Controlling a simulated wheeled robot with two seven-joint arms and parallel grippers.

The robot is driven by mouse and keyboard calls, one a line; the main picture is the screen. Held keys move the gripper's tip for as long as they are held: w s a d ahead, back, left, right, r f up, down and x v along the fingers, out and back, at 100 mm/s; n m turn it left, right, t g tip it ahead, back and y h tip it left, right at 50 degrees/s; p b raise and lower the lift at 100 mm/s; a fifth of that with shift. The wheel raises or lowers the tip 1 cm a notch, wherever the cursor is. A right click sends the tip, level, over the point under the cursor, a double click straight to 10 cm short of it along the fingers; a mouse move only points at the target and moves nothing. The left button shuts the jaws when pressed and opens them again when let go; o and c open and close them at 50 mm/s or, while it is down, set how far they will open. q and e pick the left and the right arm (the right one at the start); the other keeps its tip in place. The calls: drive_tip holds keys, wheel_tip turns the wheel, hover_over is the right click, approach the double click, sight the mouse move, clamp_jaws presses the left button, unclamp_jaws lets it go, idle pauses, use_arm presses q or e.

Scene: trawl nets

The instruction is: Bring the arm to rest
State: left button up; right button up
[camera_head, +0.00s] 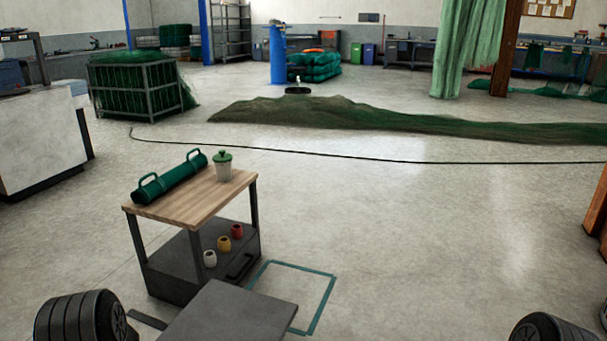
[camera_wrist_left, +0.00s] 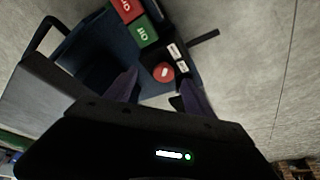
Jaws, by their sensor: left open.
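My left gripper (camera_wrist_left: 158,78) shows in the left wrist view, its two dark fingers spread apart with nothing between them. Beyond the fingers is a dark blue surface (camera_wrist_left: 92,62), with a red labelled block (camera_wrist_left: 126,9), a green labelled block (camera_wrist_left: 146,30) and a round red piece (camera_wrist_left: 163,72). The fingers look apart from these things. Neither gripper shows in the head view, and my right gripper is in no frame.
A wood-topped cart (camera_head: 205,203) carries a green handled tube (camera_head: 170,178) and a green-lidded jar (camera_head: 223,167). A green net pile (camera_head: 290,112) and a dark cable (camera_head: 300,151) lie behind.

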use_arm(q)
drive_tip(key=s+d+m+g+h, duration=0.1)
drive_tip(key=s+d+h, duration=0.1)
drive_tip(key=s+d, duration=0.5)
drive_tip(key=s+d+m+g+h, duration=0.15)
drive_tip(key=s+d, duration=0.25)
drive_tip(key=d, duration=0.6)
drive_tip(key=s+d+m+h, duration=0.1)
drive_tip(key=s+d+h, duration=0.1)
drive_tip(key=s+d, duration=0.5)
wheel_tip(320, 180, up, 25)
drive_tip(key=w+d+p, duration=0.1)
drive_tip(key=d+p, duration=0.1)
drive_tip(key=p, duration=2.3)
drive_tip(key=shift+w+d, duration=0.15)
drive_tip(key=shift+d, duration=0.1)
drive_tip(key=shift+m+g+h, duration=0.25)
